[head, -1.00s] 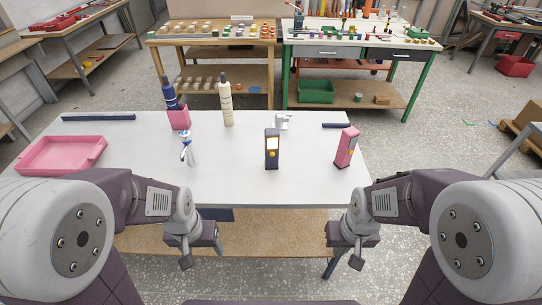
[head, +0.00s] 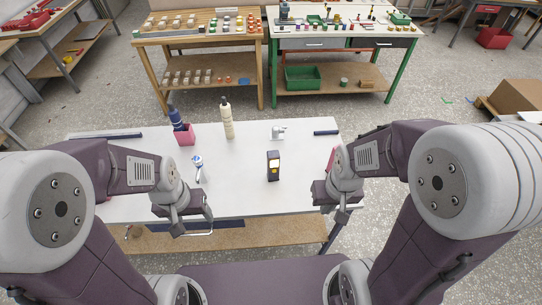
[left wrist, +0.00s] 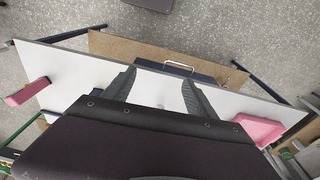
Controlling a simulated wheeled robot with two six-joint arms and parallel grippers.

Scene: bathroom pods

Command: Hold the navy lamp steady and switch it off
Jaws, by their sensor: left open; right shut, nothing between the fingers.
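The navy lamp (head: 273,168) stands upright near the middle of the white table, with a small yellow spot on its front. My left gripper (head: 190,224) is open and empty at the table's front edge, to the left of the lamp and nearer to me. Its two spread fingers (left wrist: 158,90) show in the left wrist view with nothing between them. My right gripper (head: 342,216) is shut and empty by the front right of the table, apart from the lamp. Neither gripper touches the lamp.
A blue-and-white bottle (head: 198,168), a pink holder (head: 185,135), a cream bottle (head: 227,118) and a small white item (head: 278,132) stand on the table (head: 240,195). A pink object (head: 331,160) is mostly hidden by my right arm. A pink tray (left wrist: 262,128) shows in the left wrist view.

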